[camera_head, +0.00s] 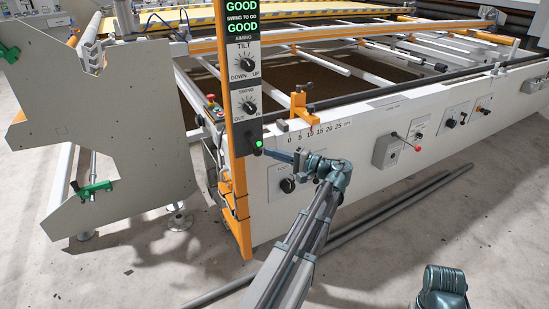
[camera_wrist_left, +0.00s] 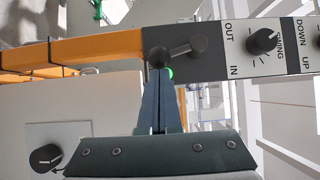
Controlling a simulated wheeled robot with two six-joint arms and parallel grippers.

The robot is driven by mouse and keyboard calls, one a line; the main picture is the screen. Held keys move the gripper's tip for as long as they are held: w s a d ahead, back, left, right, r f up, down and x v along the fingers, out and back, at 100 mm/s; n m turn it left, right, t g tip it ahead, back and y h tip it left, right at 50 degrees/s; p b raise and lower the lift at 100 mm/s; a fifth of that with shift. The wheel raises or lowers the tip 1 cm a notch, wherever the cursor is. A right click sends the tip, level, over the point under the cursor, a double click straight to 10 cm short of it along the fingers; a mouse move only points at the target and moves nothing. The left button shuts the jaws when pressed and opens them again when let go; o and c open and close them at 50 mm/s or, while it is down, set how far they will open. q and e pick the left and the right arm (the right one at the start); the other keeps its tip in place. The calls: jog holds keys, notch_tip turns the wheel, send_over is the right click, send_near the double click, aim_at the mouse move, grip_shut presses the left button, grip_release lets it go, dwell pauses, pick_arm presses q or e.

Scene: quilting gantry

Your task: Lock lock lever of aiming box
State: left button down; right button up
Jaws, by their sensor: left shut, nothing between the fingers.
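The aiming box (camera_head: 245,60) is a dark upright panel on an orange post, with TILT and SWING knobs and two green GOOD readouts. In the left wrist view, its lower end (camera_wrist_left: 210,63) carries the black lock lever (camera_wrist_left: 180,51), a short bar with a ball end and a round hub. A green light shows beside the lever. My left gripper (camera_head: 268,151) is shut and empty at the box's lower end. In the left wrist view, the fingertips (camera_wrist_left: 161,72) are right by the ball end; I cannot tell whether they touch it.
The orange post (camera_head: 239,185) stands at the corner of the white machine beam (camera_head: 365,130). A dark knob (camera_head: 287,185) and a red-tipped lever (camera_head: 405,141) are on the beam's face. A grey plate with green handles (camera_head: 92,189) stands left. Grey rods lie on the floor.

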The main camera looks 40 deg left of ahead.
pick_arm(q)
jog(key=shift+s+a+f+m+y+b, duration=0.2)
jog(key=shift+s+f+m+y+b, duration=0.2)
jog(key=shift+s+f+m+b, duration=0.25)
pick_arm(e)
notch_tip(320, 180, down, 2)
jog(key=shift+f, duration=0.15)
pick_arm(q)
jog(key=shift+r, duration=0.1)
jog(key=shift+w, duration=0.1)
